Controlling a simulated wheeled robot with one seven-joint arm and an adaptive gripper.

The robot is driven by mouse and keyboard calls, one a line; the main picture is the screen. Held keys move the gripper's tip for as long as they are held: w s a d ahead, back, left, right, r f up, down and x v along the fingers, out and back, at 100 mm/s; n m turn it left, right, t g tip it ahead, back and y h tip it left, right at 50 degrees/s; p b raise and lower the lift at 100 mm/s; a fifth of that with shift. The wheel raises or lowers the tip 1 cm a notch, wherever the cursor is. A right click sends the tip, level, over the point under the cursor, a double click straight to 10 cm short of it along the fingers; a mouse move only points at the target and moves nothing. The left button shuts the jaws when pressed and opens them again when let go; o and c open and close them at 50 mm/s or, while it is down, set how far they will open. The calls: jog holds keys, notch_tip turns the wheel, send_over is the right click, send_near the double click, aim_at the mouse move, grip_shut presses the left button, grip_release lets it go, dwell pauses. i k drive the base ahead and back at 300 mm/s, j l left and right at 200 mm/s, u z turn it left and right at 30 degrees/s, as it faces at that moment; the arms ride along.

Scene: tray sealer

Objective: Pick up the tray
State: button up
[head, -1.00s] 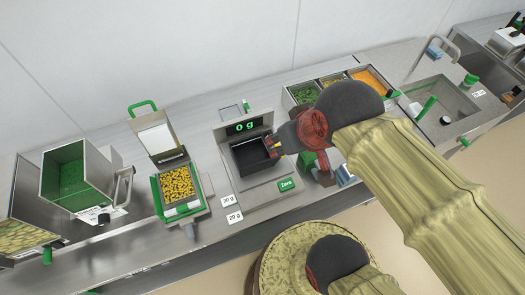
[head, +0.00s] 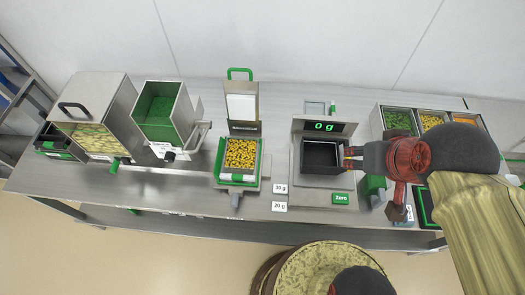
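A black, empty-looking tray (head: 319,154) sits on the weighing scale (head: 314,184), whose green display (head: 324,127) reads 0 g. My gripper (head: 349,158) reaches in from the right, with its fingertips at the tray's right rim. The view is too small to tell whether the fingers touch or close on the rim. The tray looks level on the scale. A second tray filled with yellow pieces (head: 240,154) sits in the green-framed sealer (head: 223,172) to the left, under its raised lid (head: 241,106).
Bins of green (head: 398,121) and orange food stand behind my arm at the right. A green hopper (head: 160,111) and a steel dispenser (head: 97,105) stand to the left. Labels reading 30 g (head: 280,188) and 20 g (head: 279,206) lie before the scale.

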aim_at(241, 153)
jog(key=i+l+u, duration=0.15)
jog(key=u, duration=1.35)
